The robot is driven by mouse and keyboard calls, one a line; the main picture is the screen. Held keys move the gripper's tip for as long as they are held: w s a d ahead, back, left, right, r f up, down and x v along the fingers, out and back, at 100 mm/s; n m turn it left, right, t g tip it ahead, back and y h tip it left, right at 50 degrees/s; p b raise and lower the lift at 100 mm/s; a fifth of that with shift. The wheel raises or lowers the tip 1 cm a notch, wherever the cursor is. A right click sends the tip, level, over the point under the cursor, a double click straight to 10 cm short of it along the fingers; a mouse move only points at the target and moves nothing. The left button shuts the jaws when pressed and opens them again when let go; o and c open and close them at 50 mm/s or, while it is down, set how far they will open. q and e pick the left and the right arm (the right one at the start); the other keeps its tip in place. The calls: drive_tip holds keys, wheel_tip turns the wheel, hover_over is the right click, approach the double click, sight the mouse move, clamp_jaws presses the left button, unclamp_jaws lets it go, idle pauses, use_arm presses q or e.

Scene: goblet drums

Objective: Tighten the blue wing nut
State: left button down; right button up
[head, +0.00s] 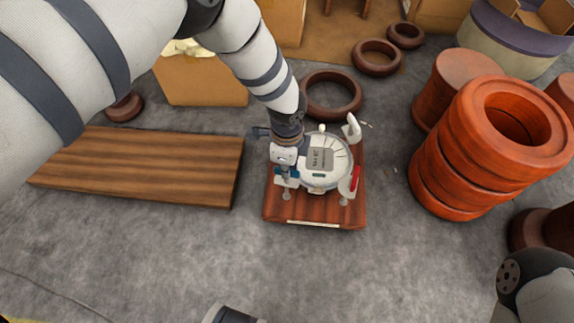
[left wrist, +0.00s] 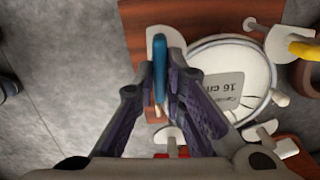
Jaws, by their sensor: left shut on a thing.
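The blue wing nut (left wrist: 159,62) stands on a pale lug at the rim of a white round drum (head: 338,165) marked "16 cm" in the left wrist view (left wrist: 238,105). My left gripper (head: 286,176) reaches down at the drum's left side in the head view. In the left wrist view its dark fingers (left wrist: 160,78) are shut on the blue wing nut from both sides. The fingers hide part of the nut's lower end. A red wing nut (head: 355,178) sits at the drum's right side.
The drum rests on a reddish wooden board (head: 315,210). A brown plank (head: 150,165) lies to the left. Orange-red stacked rings (head: 455,150) stand at the right, and a dark ring (head: 310,108) lies behind the drum. The grey floor in front is mostly clear.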

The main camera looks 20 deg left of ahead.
use_arm(q)
drive_tip(key=shift+m, duration=0.4)
drive_tip(key=c, duration=1.7)
unclamp_jaws()
drive_tip(key=shift+o, duration=0.2)
wheel_tip(320, 180, up, 12)
